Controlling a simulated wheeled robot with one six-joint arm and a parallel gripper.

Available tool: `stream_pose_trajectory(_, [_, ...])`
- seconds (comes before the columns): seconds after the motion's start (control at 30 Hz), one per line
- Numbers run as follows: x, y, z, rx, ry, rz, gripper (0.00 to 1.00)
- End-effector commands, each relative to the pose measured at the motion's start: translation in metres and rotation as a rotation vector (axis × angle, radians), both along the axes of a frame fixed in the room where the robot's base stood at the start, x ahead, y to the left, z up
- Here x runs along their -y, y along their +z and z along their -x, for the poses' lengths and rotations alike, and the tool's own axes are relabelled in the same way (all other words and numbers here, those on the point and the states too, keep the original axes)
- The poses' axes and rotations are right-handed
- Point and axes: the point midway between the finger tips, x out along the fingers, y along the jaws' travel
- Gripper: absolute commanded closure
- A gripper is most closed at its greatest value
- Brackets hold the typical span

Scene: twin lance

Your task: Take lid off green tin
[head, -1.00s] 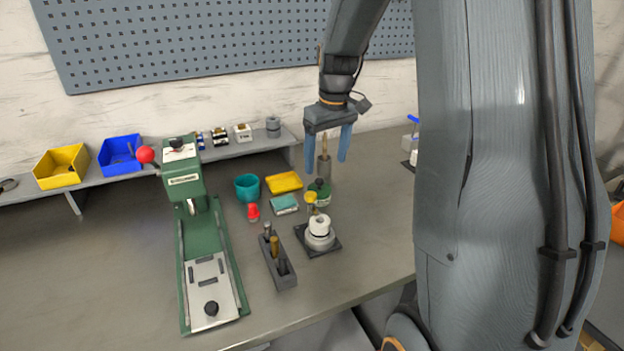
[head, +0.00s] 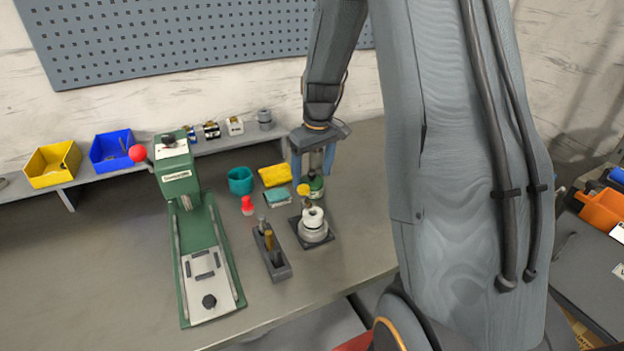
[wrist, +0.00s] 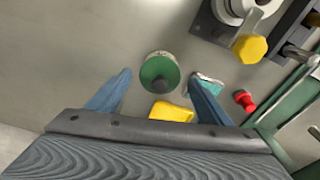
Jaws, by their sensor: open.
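The green tin (head: 315,192) stands on the bench behind the white-topped round fixture, its lower part partly hidden by that fixture. My gripper (head: 312,174) is open above the tin, fingers pointing down. In the wrist view my gripper (wrist: 160,76) has its two blue fingers on either side of the lid, with a gap on both sides. Nothing is held. How far the fingertips are above the lid is hard to tell.
The round fixture (head: 313,232) with a yellow knob (head: 303,190) stands close in front. A teal-and-white block (head: 277,198), yellow pad (head: 275,175), red piece (head: 247,206) and teal cup (head: 240,181) lie to the left. The green press (head: 200,235) stands further left.

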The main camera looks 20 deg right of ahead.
Motion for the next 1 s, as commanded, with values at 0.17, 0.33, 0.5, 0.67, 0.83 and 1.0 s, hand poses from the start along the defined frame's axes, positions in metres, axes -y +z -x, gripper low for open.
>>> stream_pose_trajectory(0.17, [0.000, 0.000, 0.000, 0.000, 0.000, 0.000, 0.42])
stream_pose_trajectory(0.33, [0.000, 0.000, 0.000, 0.000, 0.000, 0.000, 0.70])
stream_pose_trajectory(0.5, [0.000, 0.000, 0.000, 0.000, 0.000, 0.000, 0.71])
stream_pose_trajectory(0.67, [0.000, 0.006, 0.000, 0.001, 0.000, 0.000, 0.71])
stream_pose_trajectory(0.83, [0.000, 0.032, -0.002, 0.005, -0.001, 0.001, 0.71])
stream_pose_trajectory(1.0, [0.000, 0.065, -0.002, 0.004, -0.001, 0.000, 0.71])
